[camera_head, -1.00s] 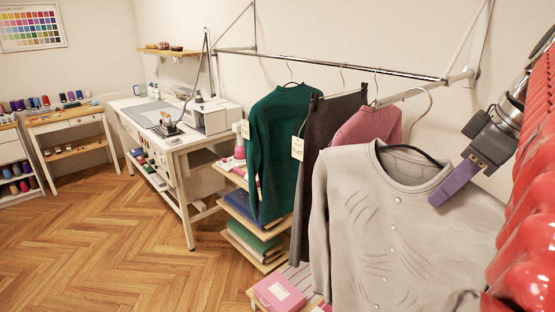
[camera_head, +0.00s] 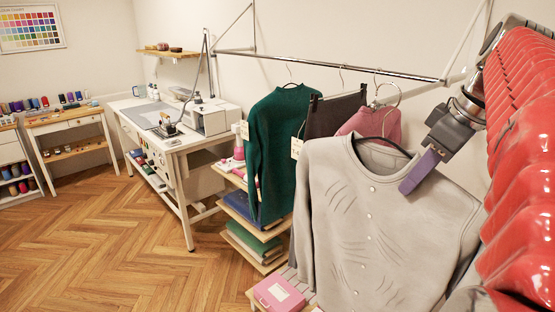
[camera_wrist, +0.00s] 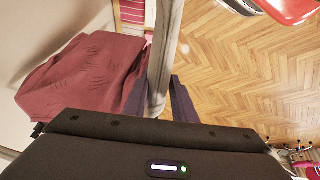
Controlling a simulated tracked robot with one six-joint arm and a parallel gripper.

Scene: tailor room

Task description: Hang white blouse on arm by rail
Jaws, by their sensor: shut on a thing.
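The blouse (camera_head: 375,235), pale grey-white with buttons down the front, hangs upright on a dark hanger (camera_head: 385,145) in the head view. Its hook (camera_head: 388,93) is up and appears in front of the pink garment. My gripper (camera_head: 412,178), with purple fingers, is shut at the blouse's right neckline and shoulder. The rail (camera_head: 330,67) runs behind, and a pale arm (camera_head: 460,77) is by its right end, partly covered by my wrist. I cannot tell whether the hook touches it. In the wrist view a pale strip (camera_wrist: 163,50) runs between the fingers.
A green sweater (camera_head: 278,140), a dark skirt (camera_head: 335,115) and a pink garment (camera_head: 378,124) hang close behind the blouse. Shelves (camera_head: 250,225) with folded cloth and a pink box (camera_head: 279,294) are below. The wooden floor (camera_head: 120,240) at left is clear.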

